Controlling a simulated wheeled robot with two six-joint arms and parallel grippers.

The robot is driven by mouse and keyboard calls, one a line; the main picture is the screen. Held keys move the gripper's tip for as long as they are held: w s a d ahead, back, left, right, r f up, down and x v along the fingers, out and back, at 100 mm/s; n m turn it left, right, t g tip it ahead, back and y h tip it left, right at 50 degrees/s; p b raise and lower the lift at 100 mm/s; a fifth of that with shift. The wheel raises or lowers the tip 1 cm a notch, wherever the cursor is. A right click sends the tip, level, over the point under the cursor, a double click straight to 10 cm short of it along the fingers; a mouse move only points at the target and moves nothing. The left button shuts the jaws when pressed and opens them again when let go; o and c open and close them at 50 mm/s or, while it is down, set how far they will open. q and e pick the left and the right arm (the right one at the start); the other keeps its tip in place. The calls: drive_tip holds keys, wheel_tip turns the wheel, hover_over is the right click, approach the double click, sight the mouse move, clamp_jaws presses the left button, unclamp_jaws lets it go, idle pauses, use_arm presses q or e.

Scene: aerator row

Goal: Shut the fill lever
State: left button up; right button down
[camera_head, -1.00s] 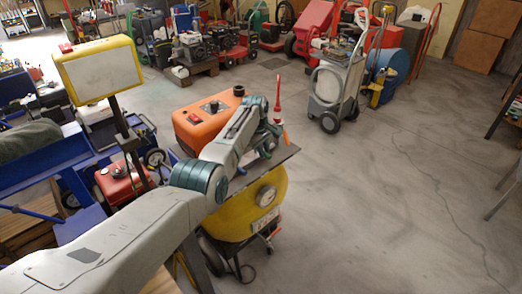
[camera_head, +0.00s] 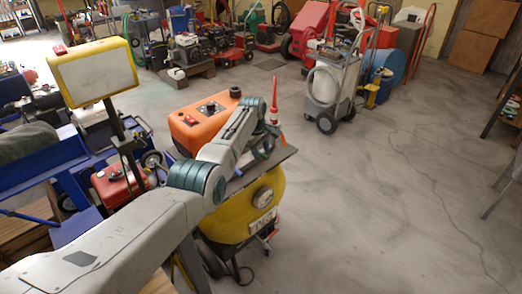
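A yellow tank machine (camera_head: 238,215) with a round gauge and a dark flat top (camera_head: 273,165) stands at the centre. An upright red, tapering piece (camera_head: 274,100) with a pale lower part rises at the back of that top; it looks like the fill lever, but I cannot be sure. My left arm reaches in from the lower left over the machine. My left gripper (camera_head: 262,143) is at the top, just below and beside the red piece. Its fingers are small and partly hidden, so I cannot tell their opening or any contact. My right gripper is out of view.
An orange unit (camera_head: 200,126) with a black cap sits close behind my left forearm. A yellow-framed lamp panel (camera_head: 98,70) stands at the left, near blue equipment. A grey wheeled machine (camera_head: 332,90) stands behind.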

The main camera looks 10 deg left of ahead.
use_arm(q)
drive_tip(key=shift+r, duration=0.1)
drive_tip(key=shift+r, duration=0.3)
wheel_tip(320, 180, up, 10)
drive_tip(key=s+a+b, duration=0.1)
drive_tip(key=shift+s+a+f, duration=0.15)
drive_tip(key=shift+s, duration=0.2)
